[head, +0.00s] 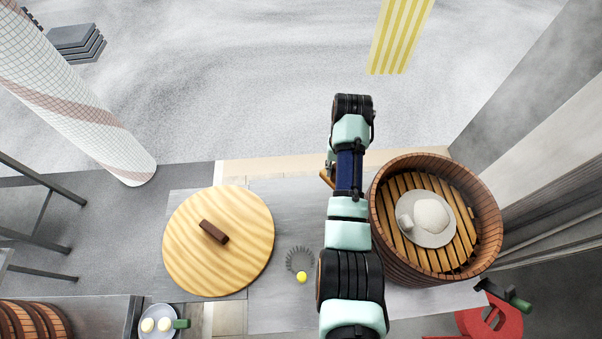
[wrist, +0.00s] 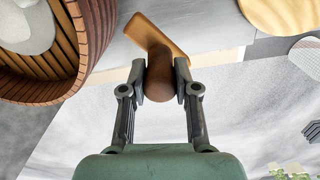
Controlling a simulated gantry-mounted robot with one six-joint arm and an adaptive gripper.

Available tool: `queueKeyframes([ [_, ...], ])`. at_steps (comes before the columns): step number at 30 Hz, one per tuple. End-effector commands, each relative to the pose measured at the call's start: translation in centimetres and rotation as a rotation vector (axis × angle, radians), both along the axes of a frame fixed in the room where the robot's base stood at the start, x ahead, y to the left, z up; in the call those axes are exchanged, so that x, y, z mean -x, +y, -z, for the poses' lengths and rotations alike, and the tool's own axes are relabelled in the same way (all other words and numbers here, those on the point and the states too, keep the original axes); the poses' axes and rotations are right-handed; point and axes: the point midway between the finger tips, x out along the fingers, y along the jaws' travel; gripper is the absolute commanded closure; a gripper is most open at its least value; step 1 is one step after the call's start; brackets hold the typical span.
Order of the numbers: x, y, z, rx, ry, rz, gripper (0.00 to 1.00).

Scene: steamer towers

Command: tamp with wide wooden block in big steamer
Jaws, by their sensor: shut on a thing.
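The big steamer (head: 380,245) is a round brown wooden tub standing open at the right in the head view; part of it shows at upper left in the wrist view (wrist: 92,40). Inside, on its slats, lies a grey plate (head: 428,240) with a white mound (head: 431,216) and a smaller white lump (head: 406,223). My gripper (wrist: 161,78) is shut on the brown rounded handle of a wooden block (wrist: 158,36), whose flat part is tan. The block is outside the steamer, to its left; only a sliver shows in the head view (head: 327,179), the rest hidden by my arm.
A round pale wooden lid (head: 240,262) with a dark handle lies at left. A small yellow ball (head: 301,277) sits by a grey coil (head: 299,258). A plate with eggs (head: 159,323) is at lower left. A red stool-like object (head: 489,322) stands below the steamer.

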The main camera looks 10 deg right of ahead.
Motion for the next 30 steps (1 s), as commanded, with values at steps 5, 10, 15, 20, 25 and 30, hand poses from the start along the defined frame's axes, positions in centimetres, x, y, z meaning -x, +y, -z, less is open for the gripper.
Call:
queueKeyframes([
  [5,2.2,-8.7,-1.9,0.000,-0.001,0.142,1.00],
  [10,6.3,-17.7,-3.6,0.000,0.000,0.296,1.00],
  [15,11.0,-24.7,-4.9,0.000,-0.001,0.425,1.00],
  [20,14.0,-28.2,-5.5,0.000,-0.001,0.493,1.00],
  [25,14.9,-29.1,-5.5,0.000,0.000,0.513,1.00],
  [30,14.8,-29.1,-5.5,0.000,-0.001,0.512,1.00],
])
